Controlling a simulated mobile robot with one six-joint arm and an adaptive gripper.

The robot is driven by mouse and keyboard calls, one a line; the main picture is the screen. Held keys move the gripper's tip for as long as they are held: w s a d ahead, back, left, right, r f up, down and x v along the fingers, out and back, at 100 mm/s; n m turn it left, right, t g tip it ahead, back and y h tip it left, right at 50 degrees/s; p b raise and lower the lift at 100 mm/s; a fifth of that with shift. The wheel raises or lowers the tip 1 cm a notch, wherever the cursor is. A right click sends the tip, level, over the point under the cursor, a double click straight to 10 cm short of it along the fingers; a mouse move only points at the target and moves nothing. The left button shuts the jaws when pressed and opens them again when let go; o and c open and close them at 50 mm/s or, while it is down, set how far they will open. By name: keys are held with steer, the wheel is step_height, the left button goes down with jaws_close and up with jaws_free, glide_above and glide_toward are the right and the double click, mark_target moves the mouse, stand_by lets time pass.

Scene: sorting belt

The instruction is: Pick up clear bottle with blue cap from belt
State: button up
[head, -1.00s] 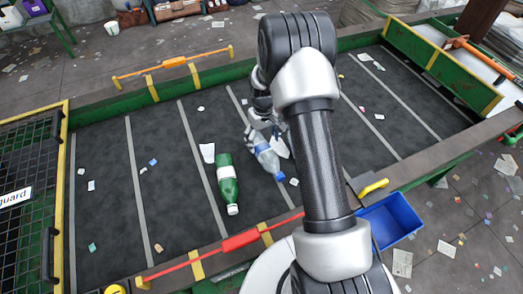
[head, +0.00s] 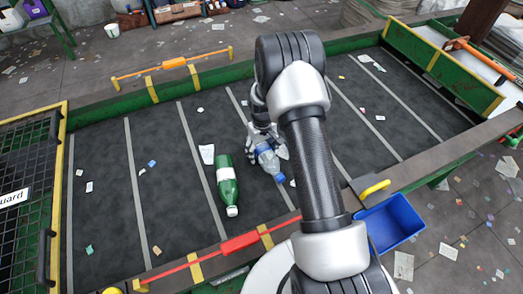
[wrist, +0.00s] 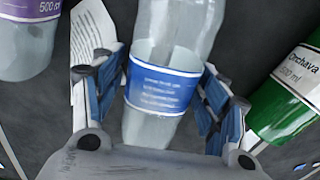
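The clear bottle with the blue cap (head: 268,160) lies on the dark belt, left of my arm, its blue cap end toward the front right. In the wrist view the clear bottle (wrist: 165,35) with a blue label lies lengthwise between the fingers of my gripper (wrist: 165,75). One blue-padded finger is on each side of the label, very close to the bottle's sides. I cannot tell whether the pads press on it. In the head view my gripper (head: 262,140) is low at the bottle's rear end and partly hides it.
A green bottle (head: 227,183) lies just left of the clear bottle. Another clear bottle with a purple label (wrist: 25,45) shows at the wrist view's upper left. White paper (head: 207,154) lies near the gripper. A blue bin (head: 418,218) stands beyond the belt's front edge.

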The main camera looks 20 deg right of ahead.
steer(key=c, duration=0.7)
steer(key=shift+o, duration=0.2)
